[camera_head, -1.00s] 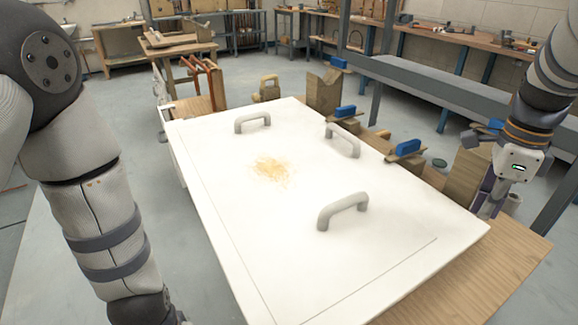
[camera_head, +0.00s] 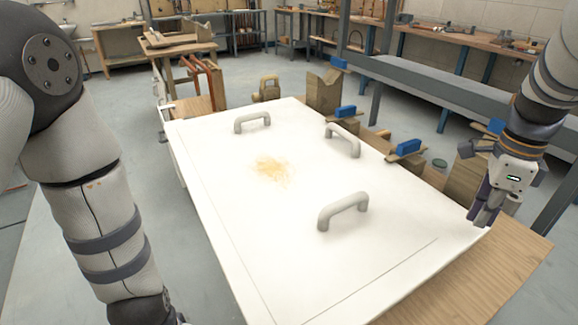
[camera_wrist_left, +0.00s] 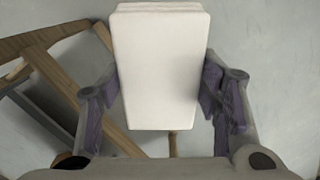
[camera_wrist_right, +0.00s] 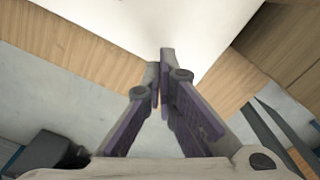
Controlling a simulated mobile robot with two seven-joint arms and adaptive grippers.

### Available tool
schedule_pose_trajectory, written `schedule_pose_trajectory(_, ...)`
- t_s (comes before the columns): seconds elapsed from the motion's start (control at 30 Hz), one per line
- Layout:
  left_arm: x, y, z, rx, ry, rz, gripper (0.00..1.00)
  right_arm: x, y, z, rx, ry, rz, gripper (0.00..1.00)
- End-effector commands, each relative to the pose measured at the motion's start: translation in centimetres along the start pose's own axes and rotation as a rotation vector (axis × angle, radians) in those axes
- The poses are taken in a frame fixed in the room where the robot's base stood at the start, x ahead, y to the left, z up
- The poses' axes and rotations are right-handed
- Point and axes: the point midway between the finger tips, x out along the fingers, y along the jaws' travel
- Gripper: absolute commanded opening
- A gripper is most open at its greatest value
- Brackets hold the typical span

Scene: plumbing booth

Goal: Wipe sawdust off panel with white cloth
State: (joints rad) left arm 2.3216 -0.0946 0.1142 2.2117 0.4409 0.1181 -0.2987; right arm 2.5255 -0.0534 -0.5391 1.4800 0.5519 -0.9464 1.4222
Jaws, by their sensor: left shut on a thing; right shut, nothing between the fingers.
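The white panel (camera_head: 245,215) lies flat on a wooden bench, with grey handles on top. A patch of yellow-brown sawdust (camera_head: 272,169) sits on it, left of the middle. In the left wrist view my left gripper (camera_wrist_left: 160,88) is shut on a thick white block-like piece, apparently the folded white cloth (camera_wrist_left: 160,40). That gripper and the cloth are outside the head view. My right gripper (camera_head: 483,214) is shut and empty at the panel's right corner; in its wrist view the fingertips (camera_wrist_right: 161,75) are together near the panel's edge. Contact there cannot be told.
Three grey handles (camera_head: 343,209) (camera_head: 343,140) (camera_head: 252,122) stand up from the panel. Blue-topped clamps (camera_head: 404,150) and wooden blocks line its far right side. Bare wooden bench (camera_head: 480,275) shows at the lower right. A grey beam (camera_head: 440,88) runs behind.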

Motion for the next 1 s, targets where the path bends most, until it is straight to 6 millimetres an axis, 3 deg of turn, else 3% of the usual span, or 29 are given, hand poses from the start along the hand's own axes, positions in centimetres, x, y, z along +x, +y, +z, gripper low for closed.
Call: schedule_pose_trajectory(1.0, 0.3, 0.0, 0.1, 0.0, -0.005, 0.0, 0.35, 1.6, 0.0, 0.0, 0.0, 0.0, 0.0, 0.0)
